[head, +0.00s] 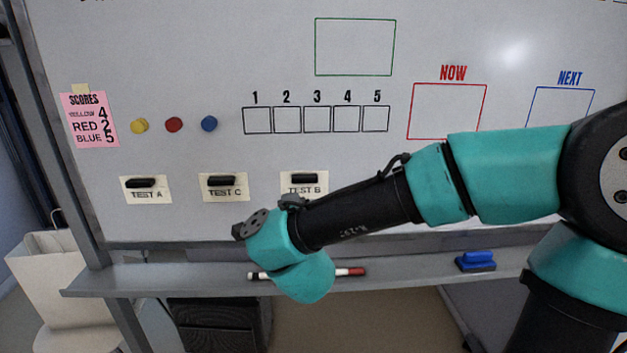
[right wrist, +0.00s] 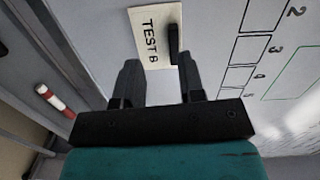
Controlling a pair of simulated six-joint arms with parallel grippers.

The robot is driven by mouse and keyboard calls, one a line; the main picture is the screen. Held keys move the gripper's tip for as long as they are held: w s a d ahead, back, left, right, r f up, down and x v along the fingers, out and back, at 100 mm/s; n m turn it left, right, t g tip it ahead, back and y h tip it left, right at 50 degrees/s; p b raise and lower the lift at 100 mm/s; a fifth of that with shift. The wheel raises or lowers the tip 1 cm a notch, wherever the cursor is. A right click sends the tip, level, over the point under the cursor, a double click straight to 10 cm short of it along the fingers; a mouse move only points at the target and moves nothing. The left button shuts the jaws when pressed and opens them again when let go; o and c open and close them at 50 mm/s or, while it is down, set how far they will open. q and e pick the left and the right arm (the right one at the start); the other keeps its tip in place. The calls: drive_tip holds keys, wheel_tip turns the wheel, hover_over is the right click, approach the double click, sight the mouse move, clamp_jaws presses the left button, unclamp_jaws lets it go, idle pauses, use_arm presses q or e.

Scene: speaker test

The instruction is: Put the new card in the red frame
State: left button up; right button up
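The red frame (head: 410,112) under the word NOW is drawn on the whiteboard and is empty. Three cream cards hang low on the board, each with a black holder: TEST A (head: 146,196), TEST C (head: 223,194) and TEST B (head: 295,190). No card is marked as new. In the right wrist view, my right gripper (right wrist: 158,60) is open, with the lower end of the TEST B card (right wrist: 150,40) between and just beyond its fingertips. The black holder is near the right fingertip; I cannot tell if they touch. In the head view my arm mostly hides this gripper. My left gripper is not in view.
An empty blue NEXT frame (head: 560,90) lies right of the red one. Numbered boxes (head: 316,119), coloured magnets (head: 174,125) and a pink score note (head: 88,120) are on the board. The ledge (head: 190,278) below holds a red-and-white marker (head: 350,271) and a blue eraser (head: 475,262).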

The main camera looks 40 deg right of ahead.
sight(305, 181)
drive_tip(key=shift+s+d+r+m+g+h, duration=0.15)
drive_tip(key=shift+s+d+r+m+h, duration=0.25)
drive_tip(key=shift+s+d, duration=0.2)
drive_tip(key=shift+s+d+r+m+g+h, duration=0.15)
drive_tip(key=shift+s+d+r+m+h, duration=0.15)
drive_tip(key=shift+s+d+r+m, duration=0.3)
drive_tip(key=shift+f, duration=0.15)
drive_tip(key=shift+x, duration=4.95)
drive_tip(key=shift+a, duration=0.1)
clamp_jaws()
